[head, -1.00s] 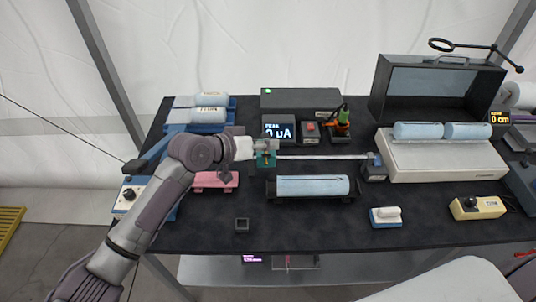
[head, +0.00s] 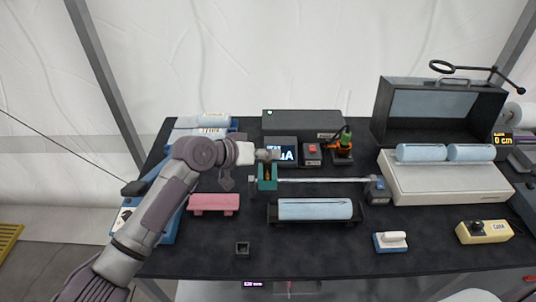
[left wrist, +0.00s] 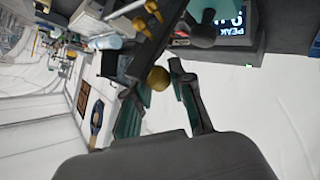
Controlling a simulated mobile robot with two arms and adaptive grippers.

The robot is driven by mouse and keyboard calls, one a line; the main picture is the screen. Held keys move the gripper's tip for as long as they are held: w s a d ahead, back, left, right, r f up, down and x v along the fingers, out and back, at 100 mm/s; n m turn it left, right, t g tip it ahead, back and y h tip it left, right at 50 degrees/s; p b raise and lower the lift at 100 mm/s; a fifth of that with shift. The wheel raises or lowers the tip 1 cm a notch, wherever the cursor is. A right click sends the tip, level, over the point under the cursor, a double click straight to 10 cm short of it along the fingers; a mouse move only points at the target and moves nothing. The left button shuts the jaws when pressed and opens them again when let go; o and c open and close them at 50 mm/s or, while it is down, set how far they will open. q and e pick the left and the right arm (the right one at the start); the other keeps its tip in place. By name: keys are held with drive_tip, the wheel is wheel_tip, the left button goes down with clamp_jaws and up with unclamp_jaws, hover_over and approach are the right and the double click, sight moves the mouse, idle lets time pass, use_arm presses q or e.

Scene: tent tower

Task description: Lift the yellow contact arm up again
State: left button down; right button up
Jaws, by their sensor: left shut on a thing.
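My left gripper (head: 269,154) is at the upper end of the teal stand (head: 266,184), at the left end of a long metal rod (head: 325,180). In the left wrist view a round brass-yellow knob (left wrist: 159,79) sits between the two finger tips, and the gripper is shut on it. I take this knob to be part of the yellow contact arm. The rest of that arm is mostly hidden by the gripper in the head view. My right gripper is not in view.
The rod runs right to a dark blue block (head: 377,190). A light blue cylinder (head: 315,209) lies in a black cradle in front. A pink stand (head: 213,203) is at left. Behind the gripper is a meter (head: 283,152), partly covered. The front middle of the black table is mostly clear.

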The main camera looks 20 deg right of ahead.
use_arm(q)
drive_tip(key=shift+w+a+f, duration=0.1)
drive_tip(key=shift+w+a, duration=0.05)
drive_tip(key=c, duration=1.1)
unclamp_jaws()
drive_tip(key=shift+f, duration=0.1)
drive_tip(key=shift+o, duration=0.3)
drive_tip(key=shift+w, duration=0.15)
drive_tip(key=shift+s+a+r, duration=0.15)
drive_tip(key=shift+s+r, duration=0.05)
drive_tip(key=v, duration=1.1)
drive_tip(key=shift+a, duration=0.2)
drive_tip(key=shift+w+r, duration=0.1)
